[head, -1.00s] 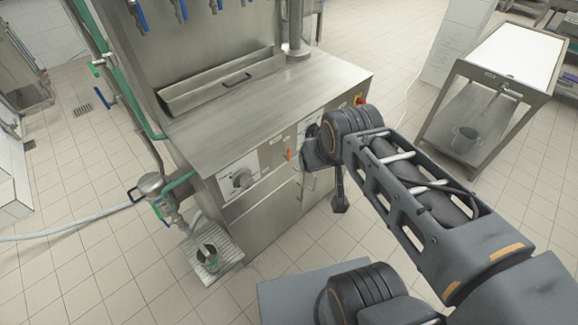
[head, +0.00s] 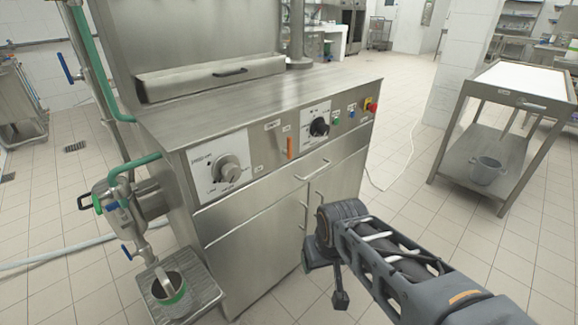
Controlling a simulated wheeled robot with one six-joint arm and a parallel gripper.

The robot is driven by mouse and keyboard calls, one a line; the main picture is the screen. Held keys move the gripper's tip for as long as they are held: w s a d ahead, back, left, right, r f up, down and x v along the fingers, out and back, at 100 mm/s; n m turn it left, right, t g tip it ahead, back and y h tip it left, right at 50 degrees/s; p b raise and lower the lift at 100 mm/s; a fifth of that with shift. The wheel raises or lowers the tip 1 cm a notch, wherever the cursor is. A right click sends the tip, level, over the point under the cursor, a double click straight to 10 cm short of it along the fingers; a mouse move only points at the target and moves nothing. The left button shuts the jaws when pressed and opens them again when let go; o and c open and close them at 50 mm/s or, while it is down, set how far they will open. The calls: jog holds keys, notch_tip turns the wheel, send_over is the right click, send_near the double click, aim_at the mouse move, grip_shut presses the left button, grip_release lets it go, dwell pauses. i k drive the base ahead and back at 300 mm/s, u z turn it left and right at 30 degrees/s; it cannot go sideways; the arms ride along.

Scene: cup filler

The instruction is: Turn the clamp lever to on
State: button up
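An orange lever (head: 290,147) stands upright on the front panel of the steel machine (head: 262,218), between a large grey dial (head: 229,170) and a black knob (head: 319,126). It looks like the clamp lever; the small labels near it are too blurred to read. My arm reaches in from the lower right, and my gripper (head: 340,299) hangs below and to the right of the lever, in front of the lower doors and clear of the panel. It is small and dark, so whether its fingers are open cannot be told. Nothing is seen held.
Coloured buttons and a red emergency stop (head: 371,105) sit at the panel's right end. Door handles (head: 312,170) stick out below the panel. A cup (head: 172,297) stands on a tray at lower left, under a valve and pipes. A steel cart (head: 508,130) stands at right, with free floor between.

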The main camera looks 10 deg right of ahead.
aim_at(288, 153)
jog(key=u, duration=2.1)
jog(key=k, duration=0.55)
jog(key=z, duration=0.85)
